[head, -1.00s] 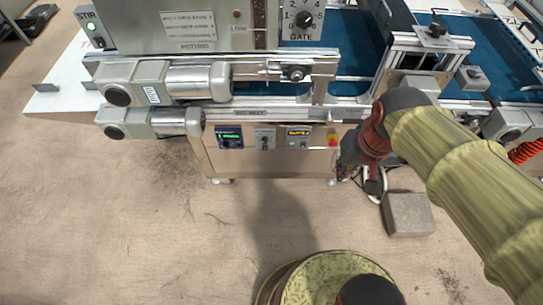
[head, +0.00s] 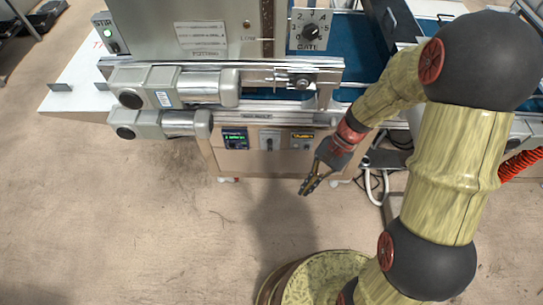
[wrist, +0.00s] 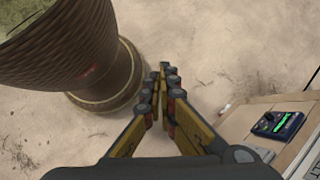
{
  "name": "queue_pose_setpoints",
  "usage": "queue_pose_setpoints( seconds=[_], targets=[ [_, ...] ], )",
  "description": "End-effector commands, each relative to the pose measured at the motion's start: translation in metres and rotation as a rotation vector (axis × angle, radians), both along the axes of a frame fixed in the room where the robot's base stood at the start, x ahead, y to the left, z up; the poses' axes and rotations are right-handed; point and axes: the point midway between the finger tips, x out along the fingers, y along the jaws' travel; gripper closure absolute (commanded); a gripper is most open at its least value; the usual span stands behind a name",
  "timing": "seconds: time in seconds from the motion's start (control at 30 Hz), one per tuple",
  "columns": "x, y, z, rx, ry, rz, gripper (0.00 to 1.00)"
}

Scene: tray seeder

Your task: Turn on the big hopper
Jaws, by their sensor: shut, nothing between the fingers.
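The big steel hopper (head: 190,42) stands at the top of the head view, with a GATE dial (head: 310,31) on its right and a STIR switch box (head: 110,33) with a green light on its left. Below it, a front panel carries a green-lit display (head: 235,139), a middle switch plate (head: 270,141) and an amber-lit display (head: 302,139). My gripper (head: 306,190) is shut and empty, in front of and below the panel's right part, apart from it. In the wrist view its fingertips (wrist: 163,69) meet over the floor; the green-lit display (wrist: 278,123) shows at right.
Two grey motors (head: 175,87) jut out left of the panel. A blue conveyor belt (head: 361,50) runs behind at right. A red coiled hose (head: 520,165) and white cable (head: 371,185) lie at right. The floor (head: 130,220) in front is clear.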

Motion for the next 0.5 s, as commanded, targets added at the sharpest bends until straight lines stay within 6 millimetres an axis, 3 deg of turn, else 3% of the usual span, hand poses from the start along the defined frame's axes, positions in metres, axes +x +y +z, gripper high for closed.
queue_pose_setpoints(
  seconds=[0.5],
  targets=[
    [0.020, 0.062, -0.093, 0.146, 0.474, -0.479, 1.00]
  ],
)
